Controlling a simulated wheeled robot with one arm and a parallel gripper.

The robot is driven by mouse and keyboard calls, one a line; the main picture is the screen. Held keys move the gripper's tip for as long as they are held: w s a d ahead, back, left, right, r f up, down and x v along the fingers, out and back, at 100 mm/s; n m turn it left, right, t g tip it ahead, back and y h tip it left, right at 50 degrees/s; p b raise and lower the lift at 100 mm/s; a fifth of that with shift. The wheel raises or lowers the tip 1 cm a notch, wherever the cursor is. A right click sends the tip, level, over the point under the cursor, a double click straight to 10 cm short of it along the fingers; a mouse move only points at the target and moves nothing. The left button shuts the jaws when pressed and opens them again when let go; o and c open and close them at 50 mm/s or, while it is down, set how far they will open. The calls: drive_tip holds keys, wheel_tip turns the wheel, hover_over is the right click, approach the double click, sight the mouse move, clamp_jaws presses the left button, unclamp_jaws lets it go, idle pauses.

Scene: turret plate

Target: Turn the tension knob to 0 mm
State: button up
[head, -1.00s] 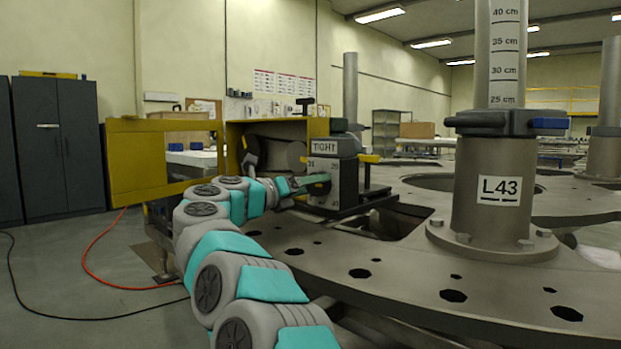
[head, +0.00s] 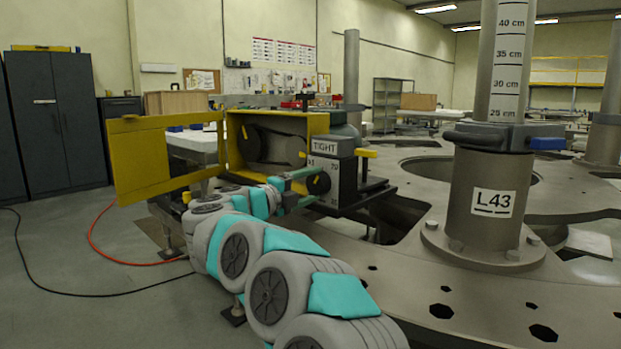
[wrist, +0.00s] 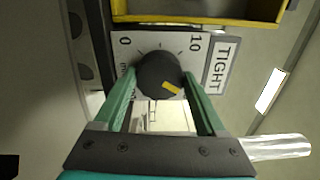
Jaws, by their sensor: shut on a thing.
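The tension knob (wrist: 158,72) is round and black with a yellow pointer mark. In the wrist view it sits on a white dial plate (wrist: 185,45) marked 0 at the left and 10 at the upper right. The yellow mark is at the knob's lower right, away from the 0. My gripper (wrist: 160,80) has its green fingers on either side of the knob and is shut on it. In the head view the knob (head: 319,183) shows on the front of a grey box, with my gripper (head: 316,185) reaching it from the left.
A "TIGHT" label (head: 324,146) tops the grey box. An open yellow panel (head: 150,165) and belt housing (head: 270,150) stand behind my arm. The large turret plate (head: 400,265) with a column marked L43 (head: 493,203) fills the right. A red hose lies on the floor.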

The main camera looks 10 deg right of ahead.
drive_tip(key=n, duration=0.3)
drive_tip(key=shift+n, duration=2.4)
drive_tip(key=o, duration=1.3)
drive_tip(key=shift+b+v, duration=0.35)
drive_tip(key=shift+v, duration=3.55)
drive_tip(key=shift+s+d, duration=0.1)
drive_tip(key=shift+s, duration=0.05)
